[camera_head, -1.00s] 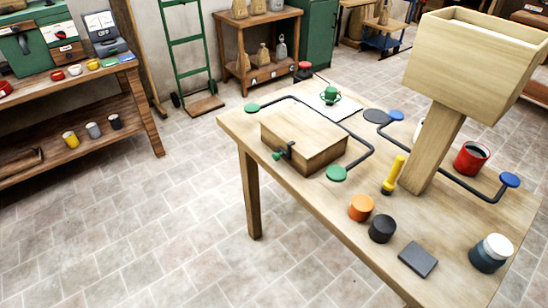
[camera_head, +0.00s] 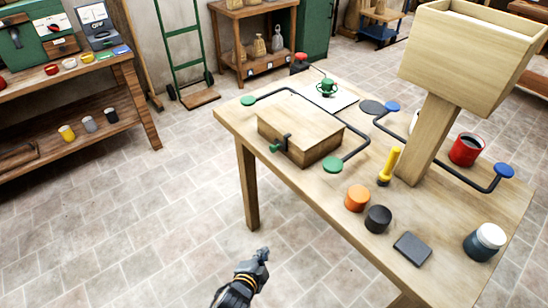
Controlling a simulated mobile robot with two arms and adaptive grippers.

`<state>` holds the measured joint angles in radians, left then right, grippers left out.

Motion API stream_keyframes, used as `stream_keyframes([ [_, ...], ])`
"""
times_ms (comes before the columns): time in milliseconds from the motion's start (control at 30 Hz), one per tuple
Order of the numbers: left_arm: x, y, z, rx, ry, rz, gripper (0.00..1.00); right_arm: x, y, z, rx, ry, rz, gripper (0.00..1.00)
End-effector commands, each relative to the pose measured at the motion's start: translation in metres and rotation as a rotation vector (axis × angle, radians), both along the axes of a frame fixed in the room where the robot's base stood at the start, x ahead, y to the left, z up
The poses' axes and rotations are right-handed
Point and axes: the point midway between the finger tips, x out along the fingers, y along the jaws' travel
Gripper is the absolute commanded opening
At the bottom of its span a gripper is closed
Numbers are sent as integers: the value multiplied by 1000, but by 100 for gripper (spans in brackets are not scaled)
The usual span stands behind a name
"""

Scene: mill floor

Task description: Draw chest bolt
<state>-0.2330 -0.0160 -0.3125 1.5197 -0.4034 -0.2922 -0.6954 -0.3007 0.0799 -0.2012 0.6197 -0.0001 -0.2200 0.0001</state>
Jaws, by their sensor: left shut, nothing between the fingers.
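A wooden chest (camera_head: 302,136) with its lid down sits on the wooden table. On its front left side is a dark latch plate with a green-knobbed bolt (camera_head: 279,146). My left gripper (camera_head: 262,254) is low in the picture, over the floor in front of the table, well below and apart from the bolt. It is shut and holds nothing. My right gripper is not in view.
The table (camera_head: 228,119) also carries a wooden hopper (camera_head: 466,50) on a post, a yellow-handled tool (camera_head: 389,166), an orange cylinder (camera_head: 357,198), a black cylinder (camera_head: 378,219) and a red mug (camera_head: 466,150). Floor left of the table is clear.

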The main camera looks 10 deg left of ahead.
Motion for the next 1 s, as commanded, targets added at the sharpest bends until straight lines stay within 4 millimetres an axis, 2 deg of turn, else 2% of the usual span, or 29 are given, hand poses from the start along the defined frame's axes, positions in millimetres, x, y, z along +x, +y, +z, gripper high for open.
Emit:
stream_keyframes([
  [33, 16, -7, 40, 37, -88, -28, 0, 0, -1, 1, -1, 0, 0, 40],
  [100, 32, -13, 86, 99, -193, -59, 0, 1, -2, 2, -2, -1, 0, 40],
  [200, 46, -17, 145, 175, -319, -83, 0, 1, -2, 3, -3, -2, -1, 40],
  [300, 52, -18, 188, 236, -412, -92, 0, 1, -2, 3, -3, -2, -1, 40],
  [400, 54, -18, 215, 277, -468, -94, 0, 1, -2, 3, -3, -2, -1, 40],
  [567, 55, -18, 231, 301, -500, -94, 0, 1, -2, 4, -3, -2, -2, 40],
  [867, 55, -18, 230, 299, -500, -94, 0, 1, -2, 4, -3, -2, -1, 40],
  [1000, 64, -20, 230, 298, -501, -93, 0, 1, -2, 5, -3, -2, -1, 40],
])
